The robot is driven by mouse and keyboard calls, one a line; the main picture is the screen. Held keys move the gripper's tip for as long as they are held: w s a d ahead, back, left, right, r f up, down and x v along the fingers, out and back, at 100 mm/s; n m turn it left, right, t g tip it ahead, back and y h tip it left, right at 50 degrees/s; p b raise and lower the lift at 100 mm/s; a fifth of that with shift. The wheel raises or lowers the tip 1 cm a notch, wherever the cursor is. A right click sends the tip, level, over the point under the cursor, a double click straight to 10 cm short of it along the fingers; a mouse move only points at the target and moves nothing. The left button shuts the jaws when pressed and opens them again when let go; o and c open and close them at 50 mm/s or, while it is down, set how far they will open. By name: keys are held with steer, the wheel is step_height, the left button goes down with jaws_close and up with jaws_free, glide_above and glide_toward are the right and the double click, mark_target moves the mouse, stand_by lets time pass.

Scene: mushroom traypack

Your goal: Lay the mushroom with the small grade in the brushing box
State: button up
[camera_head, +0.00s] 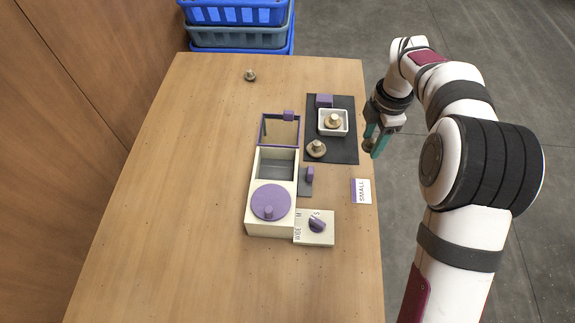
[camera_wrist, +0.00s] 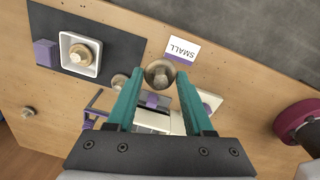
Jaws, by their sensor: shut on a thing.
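My gripper (camera_head: 374,142) has teal fingers and hangs past the table's right edge. It is shut on a brown-capped mushroom (camera_wrist: 160,74), seen between the fingertips in the wrist view; in the head view it is a small brown spot (camera_head: 368,146). The cream brushing box (camera_head: 255,183) stands mid-table, left of my gripper. Its framed, purple-edged lid (camera_head: 280,131) is up, and its grey compartment (camera_head: 277,165) looks empty. A white card (camera_head: 362,191) reading SMALL lies at the right edge. The grade dial (camera_head: 317,224) has a purple knob with S, M and WIDE marks; its exact setting is unclear.
A dark mat (camera_head: 344,152) bears a white dish (camera_head: 345,131) with a mushroom (camera_head: 333,121), a purple block (camera_head: 324,100) and another mushroom (camera_head: 316,149). One more mushroom (camera_head: 250,75) is at the back. Blue crates (camera_head: 235,14) stand beyond. The table's left half is clear.

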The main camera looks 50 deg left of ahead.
steer(key=s+a+r, duration=0.2)
steer(key=s+a, duration=0.2)
steer(key=s, duration=0.7)
glide_above(276, 174)
steer(key=f, duration=0.7)
steer(key=shift+d, duration=0.35)
steer(key=f, duration=0.4)
steer(key=shift+s+a, duration=0.1)
steer(key=shift+a, duration=0.15)
steer(key=shift+f, duration=0.1)
steer(key=shift+f, duration=0.1)
steer(key=o, duration=0.6)
